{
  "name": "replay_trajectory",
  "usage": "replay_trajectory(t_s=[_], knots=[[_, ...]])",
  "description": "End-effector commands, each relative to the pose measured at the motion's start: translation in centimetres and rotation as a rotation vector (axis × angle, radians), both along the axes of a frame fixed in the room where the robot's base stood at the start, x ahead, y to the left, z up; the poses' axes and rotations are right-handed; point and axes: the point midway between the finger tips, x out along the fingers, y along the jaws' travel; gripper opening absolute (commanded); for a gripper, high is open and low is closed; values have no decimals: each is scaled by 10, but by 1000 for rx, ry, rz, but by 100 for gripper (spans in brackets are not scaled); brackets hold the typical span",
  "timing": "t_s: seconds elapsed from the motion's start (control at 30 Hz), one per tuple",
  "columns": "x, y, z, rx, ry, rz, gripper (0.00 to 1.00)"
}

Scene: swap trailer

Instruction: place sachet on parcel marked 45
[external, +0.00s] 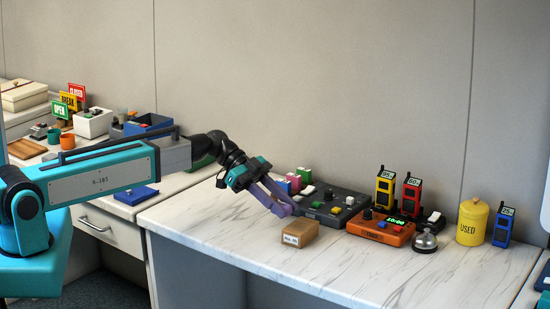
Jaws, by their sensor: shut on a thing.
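A small brown cardboard parcel (300,234) sits on the marble-patterned tabletop, near its front left part. It has a white label on its front face, and the number is too small to read surely. My gripper (284,208), with purple fingers, points down and to the right, just behind and above the parcel's left side in the picture. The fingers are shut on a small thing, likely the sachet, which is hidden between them. I cannot tell whether it touches the parcel.
A dark control panel (337,208) with coloured buttons lies behind the parcel. An orange timer box (381,227), a silver bell (425,241), a yellow USED canister (472,222) and several handheld devices stand to the right. The front tabletop (350,265) is clear.

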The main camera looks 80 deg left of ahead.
Motion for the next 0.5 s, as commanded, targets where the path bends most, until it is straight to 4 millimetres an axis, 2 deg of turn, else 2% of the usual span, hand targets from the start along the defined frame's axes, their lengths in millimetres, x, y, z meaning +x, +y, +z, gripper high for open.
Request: replay_trajectory(t_s=[0.03,0.3,0.5], knots=[[8,3,0,0,0,-1,9],[37,9,-2,0,0,-1,9],[52,12,-4,0,0,0,9]])
